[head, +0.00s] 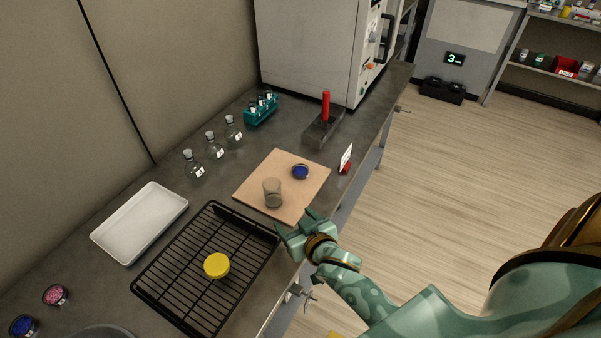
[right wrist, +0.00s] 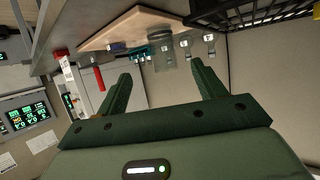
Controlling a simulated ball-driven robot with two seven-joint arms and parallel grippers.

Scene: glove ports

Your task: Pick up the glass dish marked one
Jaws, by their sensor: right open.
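No mark reading one is legible in either view. Small round dishes show in the head view: one with blue contents (head: 300,171) on a wooden board (head: 248,192), and one pink (head: 55,295) and one blue (head: 24,326) at the lower left of the bench. An empty-looking glass beaker (head: 272,194) stands on the board; it also shows in the right wrist view (right wrist: 163,52). My right gripper (head: 296,222) is open and empty at the board's near edge, close to the beaker and apart from it. My left gripper is not in view.
A black wire rack (head: 160,290) bears a yellow-topped round item (head: 216,265). A white tray (head: 140,222), several stoppered flasks (head: 214,147), a teal vial rack (head: 261,108) and a red-handled block (head: 323,128) stand around.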

